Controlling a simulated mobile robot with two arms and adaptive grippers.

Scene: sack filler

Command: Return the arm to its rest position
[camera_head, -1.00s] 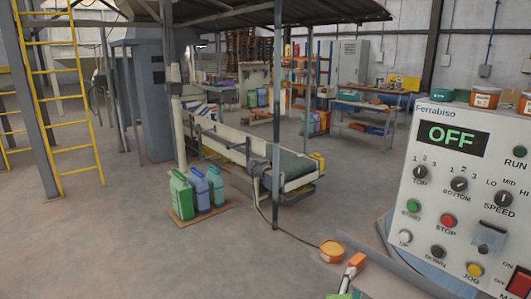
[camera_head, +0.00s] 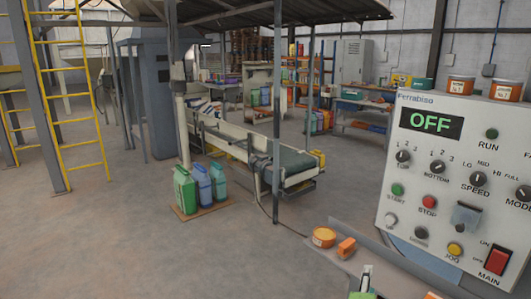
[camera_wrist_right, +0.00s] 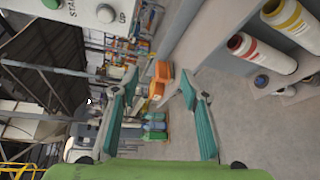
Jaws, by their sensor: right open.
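My right gripper (camera_head: 399,287) is at the bottom edge of the head view, below the control panel (camera_head: 388,170). An orange block (camera_head: 346,248) and a round orange tub (camera_head: 323,237) sit on a grey ledge beyond the fingers. My left gripper is in neither view.
The control panel reads OFF and stands close on the right. Tubs (camera_head: 460,87) stand on its top. White cylinders with red and yellow labels (camera_wrist_right: 250,48) are right in the wrist view. A conveyor (camera_head: 290,165) and jugs (camera_head: 186,190) stand farther off.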

